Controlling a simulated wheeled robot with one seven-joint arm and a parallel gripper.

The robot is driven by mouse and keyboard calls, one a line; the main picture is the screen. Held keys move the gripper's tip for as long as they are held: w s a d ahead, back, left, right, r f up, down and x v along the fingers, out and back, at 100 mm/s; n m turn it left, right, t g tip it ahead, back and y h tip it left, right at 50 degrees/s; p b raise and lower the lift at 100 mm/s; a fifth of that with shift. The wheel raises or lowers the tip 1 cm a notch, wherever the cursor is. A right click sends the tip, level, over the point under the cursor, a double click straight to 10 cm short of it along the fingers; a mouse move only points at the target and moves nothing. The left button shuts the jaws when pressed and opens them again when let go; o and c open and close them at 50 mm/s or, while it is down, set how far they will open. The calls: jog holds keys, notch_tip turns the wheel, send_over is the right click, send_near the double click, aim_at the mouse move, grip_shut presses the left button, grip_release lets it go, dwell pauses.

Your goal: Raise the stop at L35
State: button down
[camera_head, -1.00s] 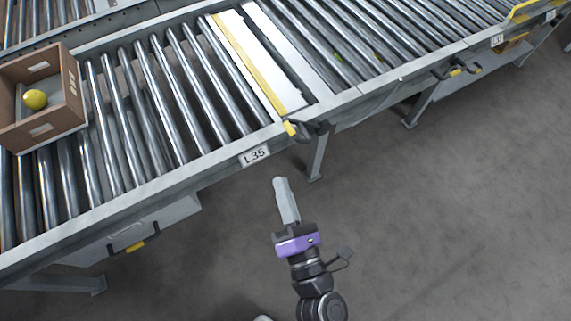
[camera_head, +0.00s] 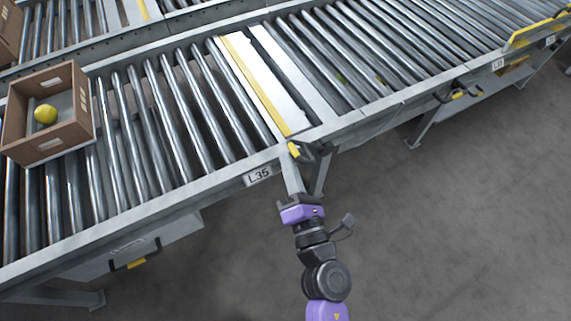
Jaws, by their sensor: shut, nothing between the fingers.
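The label L35 (camera_head: 258,176) is on the conveyor's near side rail. Just up from it, the stop (camera_head: 258,85), a pale plate with a yellow stripe, lies across the conveyor and looks flat, about level with the rollers. Its lever, with a yellow grip (camera_head: 293,150) and a dark bracket, sits at the near rail right of the label. My gripper (camera_head: 291,168) is shut and empty, its fingers pointing up at the lever from the near side. The fingertips overlap the lever's lower edge in the picture; I cannot tell whether they touch it.
A brown box (camera_head: 75,133) with a yellow fruit (camera_head: 45,114) stands on the rollers at the left. Another lever (camera_head: 458,95) and a raised yellow-edged stop (camera_head: 535,27) are farther right. A conveyor leg (camera_head: 320,175) stands right beside my gripper. The floor (camera_head: 450,230) is clear.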

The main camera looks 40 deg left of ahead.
aim_at(296, 158)
jog(key=shift+r, duration=0.1)
jog(key=r+m+p, duration=0.1)
jog(key=p, duration=0.1)
jog(key=w+r+p, duration=0.1)
jog(key=p, duration=0.1)
jog(key=shift+w+d+r+m+p, duration=0.2)
jog(key=shift+w+d+m+p, duration=0.05)
jog(key=shift+d+m+p, duration=0.15)
jog(key=w+d+r+m+h+p, duration=0.1)
jog(key=w+d+r+m+p, duration=0.25)
jog(key=p, duration=0.55)
jog(key=w+d+r+m+h+p, duration=0.1)
jog(key=w+r+m+p, duration=0.1)
jog(key=w+m+p, duration=0.45)
jog(key=w+d+f+m+g, duration=0.1)
jog(key=w+d+f+m, duration=0.1)
jog(key=w, duration=0.4)
jog(key=w+d+f+m+g, duration=0.1)
jog(key=w+d+f+m, duration=0.1)
jog(key=w, duration=0.3)
jog(key=shift+w+d+f+g+h, duration=0.25)
jog(key=shift+w+f+g+h, duration=0.05)
jog(key=shift+w+f+h, duration=0.1)
